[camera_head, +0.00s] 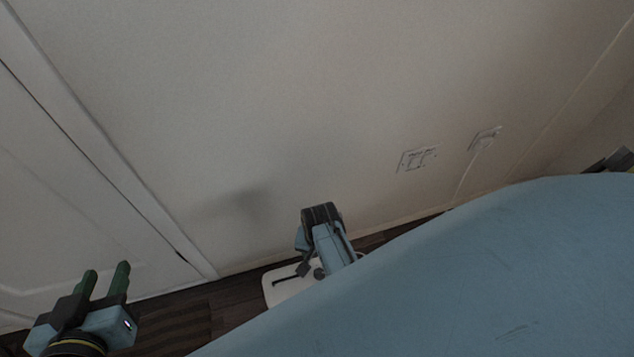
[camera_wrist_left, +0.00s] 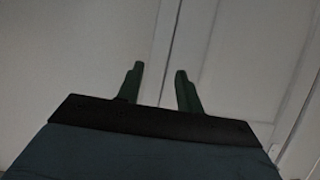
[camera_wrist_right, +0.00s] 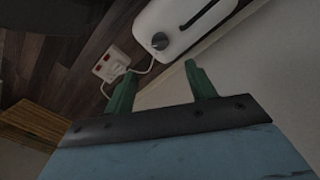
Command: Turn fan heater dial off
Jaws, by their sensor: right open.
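The fan heater appears to be the white rounded appliance (camera_wrist_right: 196,14) at the top of the right wrist view, with a long dark slot and a dark round dial (camera_wrist_right: 160,41) at its near end. Part of it is cut off by the frame. In the head view, what seems to be the same white body (camera_head: 280,295) lies low on the floor, partly hidden by my blue arm. My right gripper (camera_wrist_right: 160,71) is open and empty; in its wrist view the fingertips lie just below the dial, apart from it. My left gripper (camera_head: 107,268) is open and empty at lower left.
A white socket block (camera_wrist_right: 112,65) with red switches and a white cable is left of the heater. Dark wood floor (camera_head: 215,300) runs along the pale wall (camera_head: 240,110), which carries wall sockets (camera_head: 418,159). A panelled door (camera_head: 60,200) is at left.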

